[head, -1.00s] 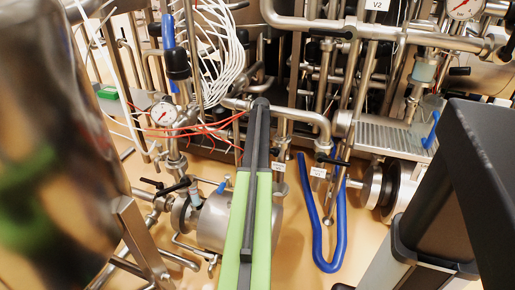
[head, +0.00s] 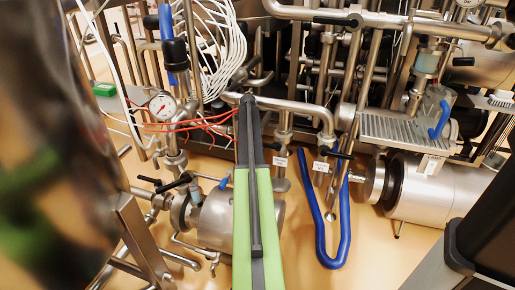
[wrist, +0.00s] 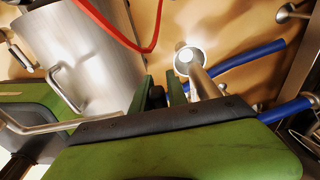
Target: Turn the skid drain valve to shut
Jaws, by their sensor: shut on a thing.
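In the wrist view, the two dark green fingers of my gripper (wrist: 159,92) are closed around a small black handle (wrist: 157,97). It looks like a valve lever, but most of it is hidden between the fingers. A steel pipe stub with a round pale end (wrist: 190,60) stands just right of the fingers. In the head view, my green and black arm covers the gripper and what it holds. Black valve levers show on the pipes right of the arm (head: 336,154) and left of it (head: 176,184). The small white tags (head: 320,167) are too small to read.
A blue hose (head: 321,235) loops right of my arm. A steel tank (head: 212,222) lies left of it and a larger steel cylinder (head: 425,190) at the right. A pressure gauge (head: 162,104), red wires and dense pipework crowd the back. Bare tan floor shows at lower right.

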